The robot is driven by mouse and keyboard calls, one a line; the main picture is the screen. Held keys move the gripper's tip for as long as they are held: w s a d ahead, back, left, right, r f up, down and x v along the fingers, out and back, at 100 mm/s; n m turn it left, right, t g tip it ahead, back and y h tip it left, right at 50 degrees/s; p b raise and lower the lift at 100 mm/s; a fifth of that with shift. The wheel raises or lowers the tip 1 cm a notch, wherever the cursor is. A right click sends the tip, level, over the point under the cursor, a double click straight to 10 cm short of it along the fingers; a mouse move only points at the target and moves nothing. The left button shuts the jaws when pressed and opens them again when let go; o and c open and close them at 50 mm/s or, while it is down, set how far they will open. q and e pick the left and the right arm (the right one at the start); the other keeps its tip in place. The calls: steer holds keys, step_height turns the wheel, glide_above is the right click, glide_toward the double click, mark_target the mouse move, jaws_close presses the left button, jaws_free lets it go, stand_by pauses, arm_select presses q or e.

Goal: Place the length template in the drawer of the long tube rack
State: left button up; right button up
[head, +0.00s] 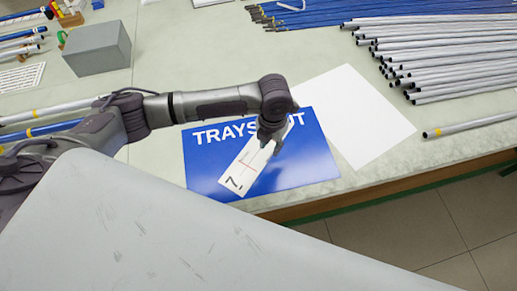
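A white strip (241,176) with a black number and a red line, which looks like the length template, lies slanted over the blue sign (309,171). My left gripper (271,146) points down at the strip's upper part and hides some of it. Its fingers overlap the strip in the picture; I cannot tell whether they are shut on it or whether it is lifted. My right gripper is not in view. I cannot make out the long tube rack or its drawer.
A white sheet (354,112) lies right of the sign on the pale bench. Several grey tubes (455,75) and blue rods (350,14) lie at the back right. One tube (468,124) lies near the front edge. A grey box (97,48) stands at the back left.

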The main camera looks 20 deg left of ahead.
mark_target(270, 155)
arm_select(q)
steer(key=shift+s+f+p, duration=0.1)
steer(key=shift+f+p, duration=0.35)
steer(key=shift+f, duration=0.2)
step_height(270, 155, down, 4)
steer(key=shift+r+p, duration=0.25)
steer(key=shift+p, duration=0.15)
steer(key=shift+f, duration=0.25)
jaws_close()
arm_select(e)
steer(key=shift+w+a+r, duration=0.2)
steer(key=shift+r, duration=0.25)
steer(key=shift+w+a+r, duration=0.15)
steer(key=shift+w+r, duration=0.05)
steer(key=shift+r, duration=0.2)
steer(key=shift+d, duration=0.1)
